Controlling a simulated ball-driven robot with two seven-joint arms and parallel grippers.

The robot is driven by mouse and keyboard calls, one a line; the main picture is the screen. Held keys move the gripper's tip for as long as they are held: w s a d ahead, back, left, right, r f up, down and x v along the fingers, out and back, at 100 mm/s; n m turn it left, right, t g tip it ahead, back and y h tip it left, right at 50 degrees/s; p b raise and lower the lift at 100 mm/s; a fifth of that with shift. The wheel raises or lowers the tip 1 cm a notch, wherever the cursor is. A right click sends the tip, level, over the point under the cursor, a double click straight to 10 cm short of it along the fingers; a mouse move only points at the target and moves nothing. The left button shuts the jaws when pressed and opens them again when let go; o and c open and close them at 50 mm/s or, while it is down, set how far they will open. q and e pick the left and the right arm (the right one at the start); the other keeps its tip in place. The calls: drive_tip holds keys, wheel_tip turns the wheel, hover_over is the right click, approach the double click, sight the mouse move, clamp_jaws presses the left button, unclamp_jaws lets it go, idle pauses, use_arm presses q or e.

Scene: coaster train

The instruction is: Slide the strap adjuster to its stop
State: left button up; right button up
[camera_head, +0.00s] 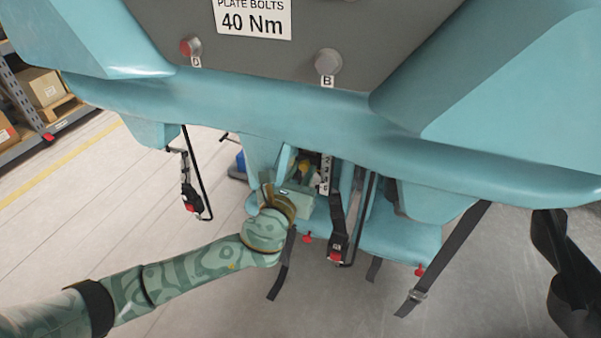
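My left arm comes in from the lower left, and its gripper (297,187) is under the front of the teal coaster car, among the hanging straps. Its fingers are small and partly hidden, so I cannot tell whether they are open or shut or touch anything. A black strap (455,250) hangs slanted at the right, with a small buckle-like adjuster (417,295) near its lower end. The gripper is well to the left of it. Black buckles with red buttons hang at the middle (338,247) and left (191,200). My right gripper is not in view.
The teal car body (330,115) overhangs the work area. A grey panel (300,50) carries a "40 Nm" label and two round knobs. A wide black strap (565,270) hangs far right. Shelving with boxes (42,88) stands far left. Floor at the left is clear.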

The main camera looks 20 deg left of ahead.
use_arm(q)
clamp_jaws()
wheel_tip(320, 180, down, 3)
drive_tip(key=shift+b, duration=0.45)
drive_tip(key=o, duration=0.6)
unclamp_jaws()
drive_tip(key=shift+c, duration=0.2)
drive_tip(key=shift+s, duration=0.1)
drive_tip(key=s+p, duration=0.3)
drive_tip(key=s, duration=1.3)
drive_tip(key=shift+a+p, duration=0.25)
drive_tip(key=shift+p, duration=0.05)
drive_tip(key=shift+s, duration=0.1)
